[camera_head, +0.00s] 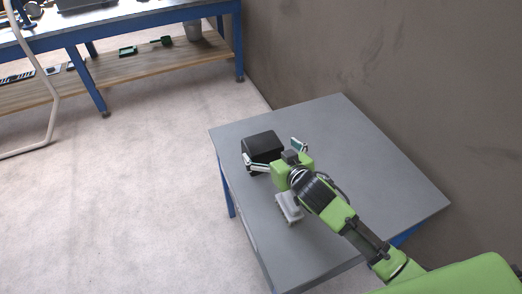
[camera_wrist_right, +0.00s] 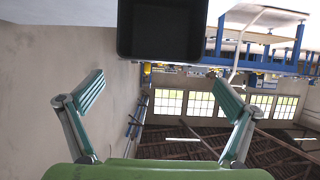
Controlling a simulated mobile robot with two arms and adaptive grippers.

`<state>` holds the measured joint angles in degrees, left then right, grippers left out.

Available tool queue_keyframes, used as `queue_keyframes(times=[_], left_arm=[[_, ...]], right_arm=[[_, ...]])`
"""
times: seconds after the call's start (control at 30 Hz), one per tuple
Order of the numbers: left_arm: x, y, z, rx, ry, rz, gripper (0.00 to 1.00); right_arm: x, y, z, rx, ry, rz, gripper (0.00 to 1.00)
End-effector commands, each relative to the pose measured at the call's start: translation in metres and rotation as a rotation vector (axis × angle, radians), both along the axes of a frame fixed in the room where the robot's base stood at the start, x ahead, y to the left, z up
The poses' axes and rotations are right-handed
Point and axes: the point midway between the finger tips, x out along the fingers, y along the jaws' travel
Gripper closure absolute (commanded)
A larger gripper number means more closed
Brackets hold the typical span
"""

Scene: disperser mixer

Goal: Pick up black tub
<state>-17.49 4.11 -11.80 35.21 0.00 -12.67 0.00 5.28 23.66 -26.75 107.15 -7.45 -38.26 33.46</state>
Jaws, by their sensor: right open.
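The black tub (camera_head: 262,145) stands on the grey table (camera_head: 355,140), near its left edge in the head view. My right gripper (camera_head: 273,153) is open, with its two fingers spread on the near side of the tub. In the right wrist view the tub (camera_wrist_right: 162,28) shows at the top, beyond the open fingertips of the right gripper (camera_wrist_right: 158,85). I see nothing between the fingers. Part of the tub's near side is hidden by the gripper in the head view. My left gripper is not in view.
A small grey object (camera_head: 289,206) lies on the table beside my right wrist. A wall (camera_head: 350,50) runs behind the table. A blue-legged workbench (camera_head: 130,25) with a lower wooden shelf stands at the upper left. The table's right part is clear.

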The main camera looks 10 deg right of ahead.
Motion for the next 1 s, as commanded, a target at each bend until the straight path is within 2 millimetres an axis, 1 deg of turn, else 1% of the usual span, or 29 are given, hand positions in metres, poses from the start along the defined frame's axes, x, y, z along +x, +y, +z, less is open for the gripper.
queue_keyframes(times=[0.03,0.23,0.4,0.53,0.67,0.87,0.97,1.0], left_arm=[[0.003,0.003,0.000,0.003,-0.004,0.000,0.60],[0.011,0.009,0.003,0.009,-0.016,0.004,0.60],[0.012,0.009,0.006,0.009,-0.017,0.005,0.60],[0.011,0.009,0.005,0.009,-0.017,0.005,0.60],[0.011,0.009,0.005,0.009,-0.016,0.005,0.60],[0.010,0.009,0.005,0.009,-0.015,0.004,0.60],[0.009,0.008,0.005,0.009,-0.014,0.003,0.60],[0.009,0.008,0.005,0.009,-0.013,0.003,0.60]], right_arm=[[0.005,0.001,-0.001,0.000,0.000,-0.001,0.00],[0.016,0.002,-0.005,0.001,-0.001,0.000,0.00],[0.037,0.005,-0.015,0.001,0.000,0.000,0.00],[0.050,0.007,-0.022,0.002,0.000,-0.001,0.00],[0.055,0.009,-0.024,0.002,-0.001,0.000,0.00],[0.055,0.009,-0.024,0.003,0.000,0.001,0.00],[0.055,0.009,-0.024,0.003,0.001,0.001,0.23],[0.055,0.009,-0.024,0.002,0.000,0.000,0.34]])
